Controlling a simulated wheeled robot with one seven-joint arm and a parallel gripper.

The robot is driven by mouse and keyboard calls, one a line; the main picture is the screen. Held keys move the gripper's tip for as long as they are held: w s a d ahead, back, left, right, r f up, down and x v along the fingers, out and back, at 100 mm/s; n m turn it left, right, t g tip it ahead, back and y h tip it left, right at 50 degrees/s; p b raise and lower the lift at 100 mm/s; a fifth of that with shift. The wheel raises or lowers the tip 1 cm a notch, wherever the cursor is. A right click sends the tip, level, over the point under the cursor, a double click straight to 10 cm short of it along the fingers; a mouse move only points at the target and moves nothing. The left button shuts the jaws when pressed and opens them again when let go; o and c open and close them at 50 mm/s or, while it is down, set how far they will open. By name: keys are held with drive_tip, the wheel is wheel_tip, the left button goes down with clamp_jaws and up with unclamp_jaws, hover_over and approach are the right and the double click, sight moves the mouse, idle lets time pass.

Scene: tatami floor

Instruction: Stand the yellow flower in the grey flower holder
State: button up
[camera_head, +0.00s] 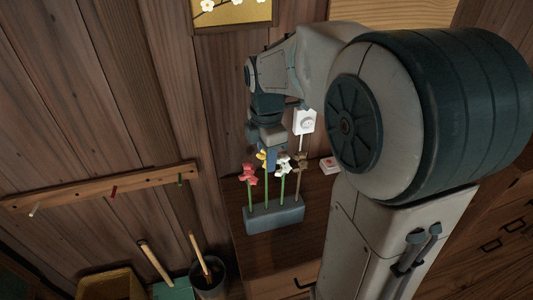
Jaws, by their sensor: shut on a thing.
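The grey flower holder (275,219) is a long block on the dark wooden cabinet top. The yellow flower (262,157) is upright, at the fingers of my gripper (270,166), which points down and is shut on it. Its green stem runs down to the holder, between a red flower (249,174) at left and a white flower (283,163) at right. These two also stand upright over the holder. The view is too small to tell how deep the yellow flower's stem sits. My gripper hides part of the flower.
A brown stem-like thing (300,160) rises at the holder's right end. A white card-like thing (304,121) is behind it. A small red-and-white box (329,165) lies on the cabinet top. A peg rail (100,187) is on the wall at left.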

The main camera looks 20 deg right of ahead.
drive_tip(key=shift+f+b, duration=1.25)
drive_tip(key=shift+f, duration=0.6)
drive_tip(key=o, duration=1)
drive_tip(key=shift+r, duration=0.1)
wheel_tip(320, 180, up, 14)
drive_tip(key=shift+f+p, duration=0.1)
drive_tip(key=shift+p, duration=0.55)
drive_tip(key=s+f+m+t, duration=0.1)
drive_tip(key=s+f+m, duration=0.2)
drive_tip(key=m, duration=0.3)
drive_tip(key=s+f+m+t+p, duration=0.1)
drive_tip(key=s+f+m, duration=0.2)
drive_tip(key=s+m, duration=0.3)
drive_tip(key=s+f+m+p, duration=0.1)
drive_tip(key=s+f+m, duration=0.2)
drive_tip(key=m, duration=0.4)
drive_tip(key=shift+s+a+f+m+t, duration=0.1)
drive_tip(key=shift+s+f+m+t, duration=0.1)
drive_tip(key=shift+s, duration=0.25)
drive_tip(key=shift+s+f+m+t, duration=0.2)
drive_tip(key=shift+s, duration=0.2)
